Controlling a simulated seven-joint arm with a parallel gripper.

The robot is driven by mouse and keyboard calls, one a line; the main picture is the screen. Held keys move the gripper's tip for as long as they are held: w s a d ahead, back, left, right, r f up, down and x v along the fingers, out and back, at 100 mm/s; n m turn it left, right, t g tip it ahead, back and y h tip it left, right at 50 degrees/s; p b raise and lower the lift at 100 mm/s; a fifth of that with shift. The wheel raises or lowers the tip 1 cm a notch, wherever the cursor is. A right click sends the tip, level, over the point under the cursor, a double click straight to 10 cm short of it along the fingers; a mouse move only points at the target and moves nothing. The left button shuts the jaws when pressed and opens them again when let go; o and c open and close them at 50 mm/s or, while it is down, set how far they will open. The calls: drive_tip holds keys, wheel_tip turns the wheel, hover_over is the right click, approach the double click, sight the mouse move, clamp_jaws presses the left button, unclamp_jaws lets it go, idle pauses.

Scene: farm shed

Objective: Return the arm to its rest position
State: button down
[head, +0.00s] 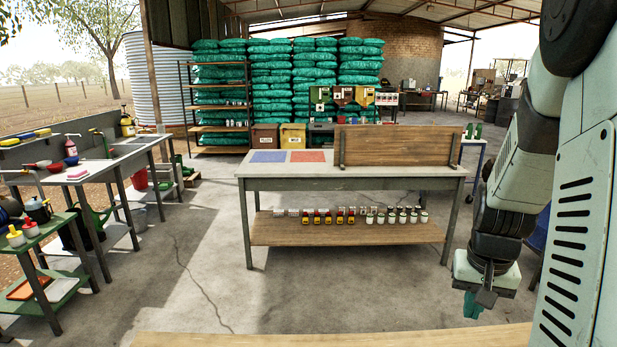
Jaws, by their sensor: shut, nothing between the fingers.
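My arm comes down the right side of the head view. My gripper (480,303) hangs at the lower right, pointing down. Its teal fingers are together with nothing between them. It is apart from the workbench (350,184), to the right of that bench's front right leg, and above the floor near a wooden surface at the bottom edge.
The workbench carries a blue mat (268,157), a red mat (308,157) and a wooden board (400,147) standing on edge. Its lower shelf (345,232) holds several small containers. Side tables (80,172) stand at left. Open concrete floor (190,265) lies between.

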drive_tip(key=s+a+r+n+t, duration=0.1)
drive_tip(key=s+a+r, duration=0.1)
drive_tip(key=a+r, duration=0.4)
drive_tip(key=s+a+r+n+t, duration=0.1)
drive_tip(key=s+a+r, duration=0.2)
drive_tip(key=a+r, duration=0.35)
drive_tip(key=s+a+r+n+t, duration=0.1)
drive_tip(key=s+a+r, duration=0.2)
drive_tip(key=s, duration=0.2)
drive_tip(key=s+a+r+n+t, duration=0.1)
drive_tip(key=s+a+r, duration=0.2)
drive_tip(key=s, duration=0.3)
drive_tip(key=shift+s+a+r+n+y, duration=0.3)
drive_tip(key=shift+r+n+y, duration=0.1)
